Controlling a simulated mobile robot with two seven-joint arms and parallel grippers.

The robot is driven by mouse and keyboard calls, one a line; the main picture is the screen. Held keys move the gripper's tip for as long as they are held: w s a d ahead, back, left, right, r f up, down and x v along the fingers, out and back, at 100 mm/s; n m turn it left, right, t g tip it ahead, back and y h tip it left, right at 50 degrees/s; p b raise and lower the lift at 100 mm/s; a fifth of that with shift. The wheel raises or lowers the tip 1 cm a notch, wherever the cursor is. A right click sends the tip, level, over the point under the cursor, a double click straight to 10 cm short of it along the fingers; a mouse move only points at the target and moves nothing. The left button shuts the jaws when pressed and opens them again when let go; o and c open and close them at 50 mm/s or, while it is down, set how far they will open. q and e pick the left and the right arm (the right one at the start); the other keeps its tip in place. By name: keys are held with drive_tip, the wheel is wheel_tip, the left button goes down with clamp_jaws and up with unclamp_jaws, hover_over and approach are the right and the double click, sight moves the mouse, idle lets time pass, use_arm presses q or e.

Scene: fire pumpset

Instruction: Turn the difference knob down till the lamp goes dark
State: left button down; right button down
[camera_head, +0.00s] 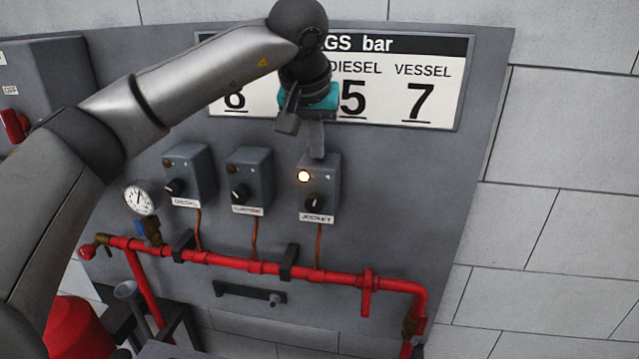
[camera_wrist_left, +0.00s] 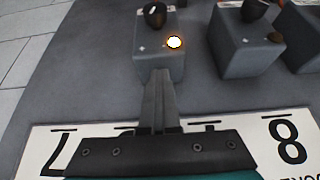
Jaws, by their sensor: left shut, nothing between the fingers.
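The grey box labelled JOCKEY (camera_head: 332,180) is on the panel with a lit lamp (camera_head: 304,176) and a black knob (camera_head: 314,203) below it. In the left wrist view the lamp (camera_wrist_left: 174,42) glows, and the knob (camera_wrist_left: 155,14) is beyond it at the top edge. I cannot tell which knob is the difference knob; no such label is readable. My left gripper (camera_head: 317,152) is shut and empty, its fingers pointing down at the top end of this box. In the wrist view the fingertips (camera_wrist_left: 159,74) overlap the box edge; I cannot tell whether they touch. My right gripper is out of view.
Two similar boxes, one labelled DIESEL (camera_head: 189,172) and a middle one (camera_head: 250,175), have dark lamps. A sign (camera_head: 443,100) is above. A pressure gauge (camera_head: 140,199) is at left, and a red pipe (camera_head: 340,276) runs below. The panel between boxes is clear.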

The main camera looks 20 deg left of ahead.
use_arm(q)
drive_tip(key=shift+w+d+r+p, duration=0.1)
drive_tip(key=shift+w+p, duration=0.05)
drive_tip(key=shift+p, duration=0.25)
drive_tip(key=shift+s+d, duration=0.15)
drive_tip(key=shift+s, duration=0.1)
idle(0.4)
drive_tip(key=shift+r, duration=0.1)
wheel_tip(320, 180, up, 6)
drive_tip(key=p, duration=0.4)
drive_tip(key=shift+s+f, duration=0.1)
drive_tip(key=shift+f, duration=0.15)
